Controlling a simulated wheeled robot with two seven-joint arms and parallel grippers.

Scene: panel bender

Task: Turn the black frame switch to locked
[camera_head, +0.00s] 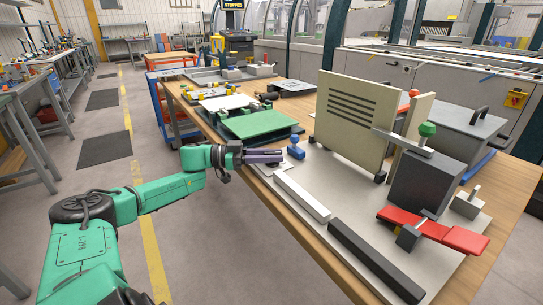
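My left gripper (280,156) reaches in from the left, pointing right, at the near-left edge of the grey fixture plate (325,210). Its fingers are seen side-on, so I cannot tell whether they are open or shut. A blue knob (295,146) stands just beyond its fingertips; whether they touch is unclear. I cannot tell for sure which part is the black frame switch. A dark grey block (420,183) on the plate has a metal bar with a green knob (427,129) above it. A red lever (435,230) with a dark clamp piece (408,237) lies in front. My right gripper is not in view.
An upright beige slotted panel (352,115) stands on the plate. A white bar (301,193) and a black bar (372,260) line its near edge. A green board (260,123) lies farther back on the wooden table (199,116). Floor on the left is clear.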

